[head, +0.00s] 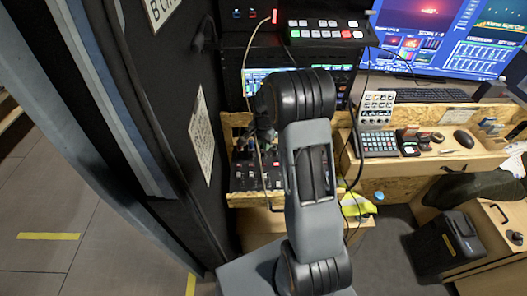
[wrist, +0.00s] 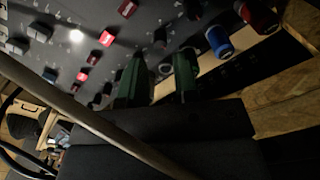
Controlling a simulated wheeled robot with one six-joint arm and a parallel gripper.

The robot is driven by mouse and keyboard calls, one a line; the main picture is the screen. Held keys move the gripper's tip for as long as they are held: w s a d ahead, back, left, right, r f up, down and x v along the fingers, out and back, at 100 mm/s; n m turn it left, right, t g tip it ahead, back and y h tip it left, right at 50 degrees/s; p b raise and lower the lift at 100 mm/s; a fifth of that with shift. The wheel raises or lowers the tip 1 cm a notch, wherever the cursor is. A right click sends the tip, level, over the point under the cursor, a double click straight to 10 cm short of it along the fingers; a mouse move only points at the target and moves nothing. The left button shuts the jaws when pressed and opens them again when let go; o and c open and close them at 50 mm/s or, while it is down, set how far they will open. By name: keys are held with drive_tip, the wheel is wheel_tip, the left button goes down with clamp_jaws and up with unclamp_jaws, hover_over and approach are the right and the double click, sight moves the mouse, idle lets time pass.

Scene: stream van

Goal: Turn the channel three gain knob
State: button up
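The mixer panel (head: 262,178) sits in a wooden tray at the desk's left, partly hidden behind my arm in the head view. In the wrist view the dark panel (wrist: 100,18) fills the upper left, with red, white and dark caps. A blue knob (wrist: 219,42) and a red knob stand at the right. I cannot tell which knob is channel three gain. My gripper (wrist: 160,78) shows two green fingers, apart and pointing at the panel. A small dark knob with a pale ring (wrist: 165,68) appears between them; contact cannot be seen.
A cable (wrist: 85,115) crosses the wrist view in front of the panel. The wooden edge (wrist: 280,90) lies to the right.

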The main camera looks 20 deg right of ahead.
sight(263, 154)
drive_tip(key=shift+f, duration=2.55)
drive_tip(key=shift+c, duration=0.3)
clamp_jaws()
